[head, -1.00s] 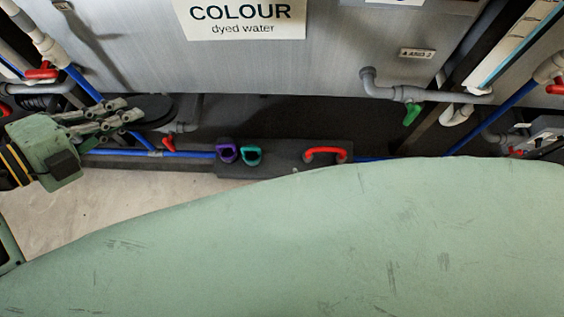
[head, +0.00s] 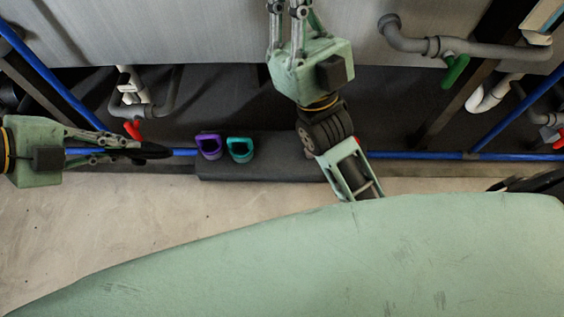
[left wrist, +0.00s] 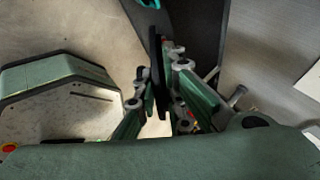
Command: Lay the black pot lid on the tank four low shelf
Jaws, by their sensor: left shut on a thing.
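The black pot lid (head: 154,151) is at the left of the head view, seen nearly edge-on. My left gripper (head: 132,150) is shut on it. In the left wrist view the lid (left wrist: 157,70) stands as a thin dark edge between the fingers. My right gripper (head: 288,12) reaches up in front of the grey tank wall at the top of the head view. Its fingertips are cut off by the frame edge, so I cannot tell its opening. I cannot make out a tank four label or its low shelf.
Blue pipes (head: 400,155) run along the tank's foot. Grey pipework with a green valve (head: 456,69) hangs at right. Pale floor (head: 120,215) is clear at lower left.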

